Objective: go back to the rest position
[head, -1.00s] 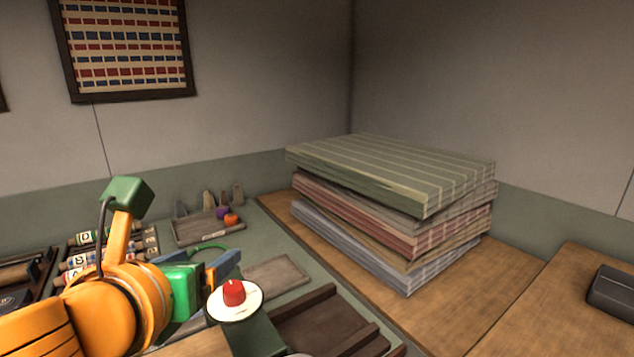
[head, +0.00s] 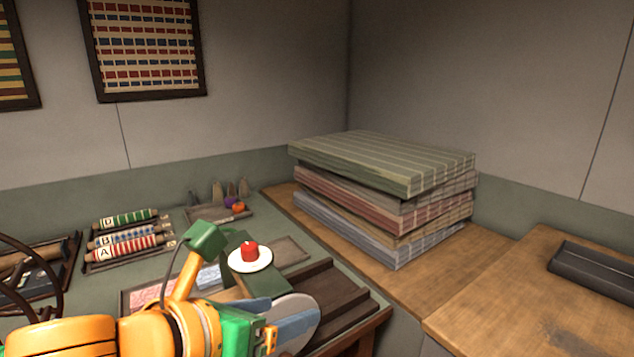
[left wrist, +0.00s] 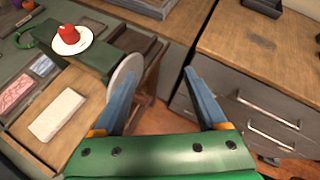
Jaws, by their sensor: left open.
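My left gripper (head: 292,324) reaches in from the lower left in the head view, over the front edge of the green-topped table (head: 322,255). In the left wrist view its two blue fingers (left wrist: 165,92) are spread apart with nothing between them. A red object (head: 250,251) sits on a white round plate (head: 249,265) on a green block, beyond the gripper; it also shows at the upper left of the left wrist view (left wrist: 69,31). My right gripper is not in view.
Folded striped cloths (head: 385,195) are stacked on the wooden counter (head: 500,290) at right. Lettered rolls (head: 125,240) lie at the table's left. A wooden tray (head: 335,290) is near the gripper. Drawers (left wrist: 265,115) stand right of the gap under the left wrist camera.

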